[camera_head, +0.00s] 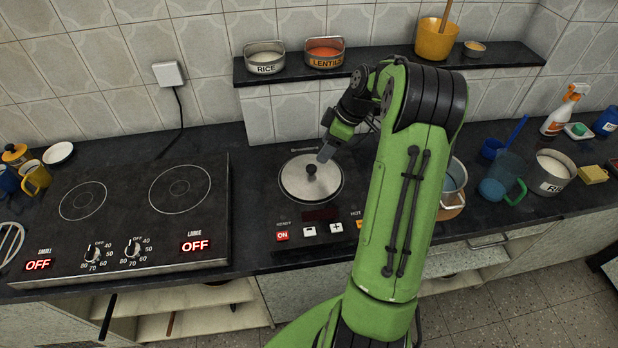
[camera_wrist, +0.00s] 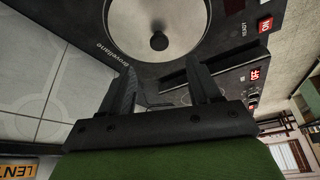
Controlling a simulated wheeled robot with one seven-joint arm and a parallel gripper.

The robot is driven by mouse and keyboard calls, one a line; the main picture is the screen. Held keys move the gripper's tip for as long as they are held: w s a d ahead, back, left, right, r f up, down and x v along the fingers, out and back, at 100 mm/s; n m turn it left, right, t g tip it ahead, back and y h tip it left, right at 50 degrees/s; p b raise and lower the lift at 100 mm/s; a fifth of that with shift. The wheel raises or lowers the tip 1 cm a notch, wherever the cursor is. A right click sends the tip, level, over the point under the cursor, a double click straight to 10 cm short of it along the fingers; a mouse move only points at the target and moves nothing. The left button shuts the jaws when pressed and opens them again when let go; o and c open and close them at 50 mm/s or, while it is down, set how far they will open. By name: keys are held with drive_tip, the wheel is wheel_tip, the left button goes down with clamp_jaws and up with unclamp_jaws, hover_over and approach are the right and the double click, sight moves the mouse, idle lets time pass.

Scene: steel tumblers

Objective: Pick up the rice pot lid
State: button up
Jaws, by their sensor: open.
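A round steel lid (camera_head: 297,187) with a black knob (camera_head: 311,170) is on the single cooker (camera_head: 262,217) in the middle of the counter. I cannot tell whether it covers anything. My gripper (camera_head: 326,153) is just above and behind the lid's far right part, near the knob. In the wrist view the lid (camera_wrist: 183,22) and its knob (camera_wrist: 159,41) show beyond the fingertips. There my gripper (camera_wrist: 160,77) is open with nothing between its fingers. A pot marked "RI" (camera_head: 549,186) stands on the right of the counter.
A double hob (camera_head: 128,222) is at left. A wall shelf (camera_head: 380,75) holds RICE and LENTILS tins (camera_head: 267,69) and a yellow pot (camera_head: 436,42). A blue-green jug (camera_head: 495,186) and a spray bottle (camera_head: 558,119) stand at right. My arm hides some counter.

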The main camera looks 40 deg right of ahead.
sight(311, 167)
drive_tip(key=b+x, duration=0.1)
drive_tip(key=x, duration=0.8)
drive_tip(key=shift+w+f, duration=0.1)
drive_tip(key=shift+w, duration=0.05)
drive_tip(key=shift+c, duration=0.9)
clamp_jaws()
